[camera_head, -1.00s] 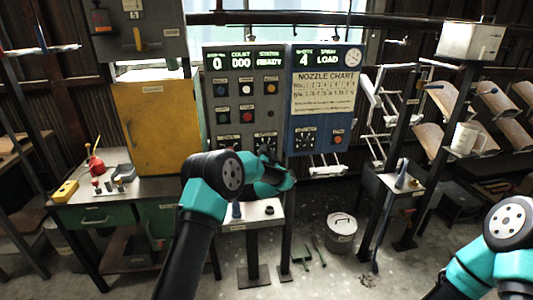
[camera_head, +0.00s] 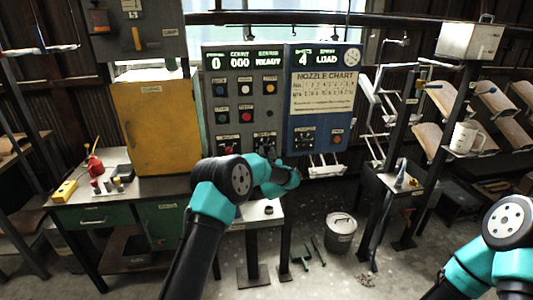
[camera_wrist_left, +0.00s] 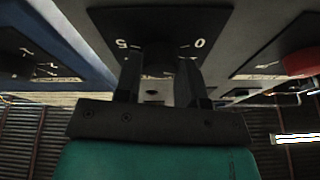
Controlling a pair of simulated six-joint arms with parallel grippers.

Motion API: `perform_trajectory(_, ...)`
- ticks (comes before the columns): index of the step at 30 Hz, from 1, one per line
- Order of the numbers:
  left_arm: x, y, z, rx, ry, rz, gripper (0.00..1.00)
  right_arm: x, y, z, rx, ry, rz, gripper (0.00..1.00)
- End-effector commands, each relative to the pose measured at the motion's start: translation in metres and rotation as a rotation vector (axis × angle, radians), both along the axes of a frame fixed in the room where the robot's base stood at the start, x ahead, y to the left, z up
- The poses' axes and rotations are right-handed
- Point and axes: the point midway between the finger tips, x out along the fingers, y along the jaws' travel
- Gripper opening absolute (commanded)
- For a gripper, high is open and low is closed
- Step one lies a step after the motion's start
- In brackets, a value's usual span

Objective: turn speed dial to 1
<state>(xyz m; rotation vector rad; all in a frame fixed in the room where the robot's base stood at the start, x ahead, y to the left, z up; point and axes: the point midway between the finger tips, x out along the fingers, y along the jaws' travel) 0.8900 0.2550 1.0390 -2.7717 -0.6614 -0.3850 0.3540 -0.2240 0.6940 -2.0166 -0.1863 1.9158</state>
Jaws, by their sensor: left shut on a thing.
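The speed dial (camera_wrist_left: 158,56) shows in the left wrist view as a dark knob on a black plate with white markings, among them a 0 and a 5. My left gripper (camera_wrist_left: 158,82) is shut on the knob, one finger on each side. The knob's pointer is hard to make out. In the head view the dial's plate (camera_head: 265,138) is at the lower right of the grey control panel (camera_head: 227,64), and my left gripper (camera_head: 267,153) is up against it, partly hidden by my arm. My right arm shows at the lower right; its gripper is out of view.
A red button (camera_head: 228,143) sits left of the dial. The blue panel (camera_head: 308,66) on the right carries a nozzle chart (camera_head: 324,92) and another dial (camera_head: 305,136). A small table (camera_head: 272,222) stands below. A yellow cabinet door (camera_head: 155,125) is at the left.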

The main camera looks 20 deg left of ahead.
Motion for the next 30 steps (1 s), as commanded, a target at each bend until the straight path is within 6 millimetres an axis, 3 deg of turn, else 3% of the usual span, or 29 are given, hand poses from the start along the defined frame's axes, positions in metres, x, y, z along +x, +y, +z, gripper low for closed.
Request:
perform_trajectory(5,0.0,0.0,0.0,0.001,0.0,0.0,0.13,0.0,0.0,0.0,0.0,0.0,0.0,0.43)
perform_trajectory(6,0.0,0.0,0.0,0.001,0.0,0.0,0.37,0.0,0.0,0.0,0.0,0.0,0.0,0.43)
perform_trajectory(14,0.0,0.0,0.0,0.001,0.0,0.0,0.62,0.0,0.0,0.0,0.0,0.0,0.0,0.43)
perform_trajectory(23,-0.001,0.0,0.0,0.002,0.001,0.0,0.62,0.0,0.0,0.0,0.0,0.0,0.0,0.43)
perform_trajectory(30,-0.015,-0.007,-0.006,0.001,0.002,-0.001,0.62,0.0,0.0,0.0,0.0,0.0,0.0,0.43)
